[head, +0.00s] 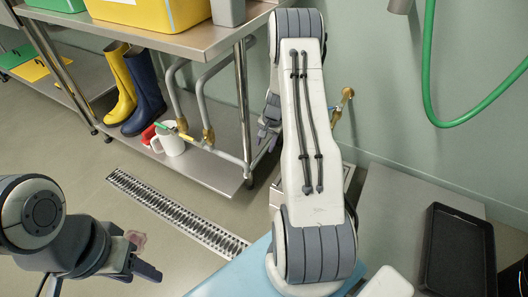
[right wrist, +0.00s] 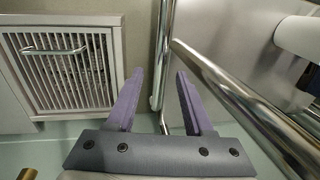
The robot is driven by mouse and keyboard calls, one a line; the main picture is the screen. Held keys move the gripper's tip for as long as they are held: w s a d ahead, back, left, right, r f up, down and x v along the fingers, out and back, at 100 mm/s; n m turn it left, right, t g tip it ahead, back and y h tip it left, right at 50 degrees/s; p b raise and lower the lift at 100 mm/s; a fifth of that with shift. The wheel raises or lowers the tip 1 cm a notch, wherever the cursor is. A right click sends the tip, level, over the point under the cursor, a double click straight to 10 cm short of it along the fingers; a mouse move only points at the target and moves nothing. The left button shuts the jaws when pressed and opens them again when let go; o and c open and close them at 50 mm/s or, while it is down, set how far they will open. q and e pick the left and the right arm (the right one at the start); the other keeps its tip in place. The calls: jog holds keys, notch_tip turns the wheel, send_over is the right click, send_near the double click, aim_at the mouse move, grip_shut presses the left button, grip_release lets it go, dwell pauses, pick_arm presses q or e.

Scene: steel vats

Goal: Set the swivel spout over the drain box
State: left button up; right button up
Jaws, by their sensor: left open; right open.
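Two bent grey pipes with brass ends (head: 209,136) hang by the steel table's front; I cannot tell whether one is the swivel spout. A brass fitting (head: 345,97) sits by the wall right of my right arm. In the right wrist view a square frame with a slatted grate and a handle (right wrist: 60,50), likely the drain box, is at upper left. My right gripper (head: 268,122), partly hidden by my arm, is open; between its fingers (right wrist: 160,78) a chrome tube (right wrist: 162,45) stands beyond, not gripped. My left gripper (head: 145,256) is open and empty above the floor.
A steel table (head: 190,42) bears a yellow bin (head: 150,12). A slotted floor drain (head: 180,212) crosses the floor. A black tray (head: 458,250) lies at right; a green hose (head: 428,60) hangs above.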

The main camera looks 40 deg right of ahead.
aim_at(261, 156)
jog(key=shift+w+a+f+b, duration=0.15)
jog(key=shift+f+b, duration=0.1)
jog(key=shift+f, duration=0.45)
jog(key=shift+w+f+b, duration=0.1)
jog(key=shift+f+b, duration=0.1)
jog(key=shift+f, duration=0.45)
grip_shut()
dwell(0.4)
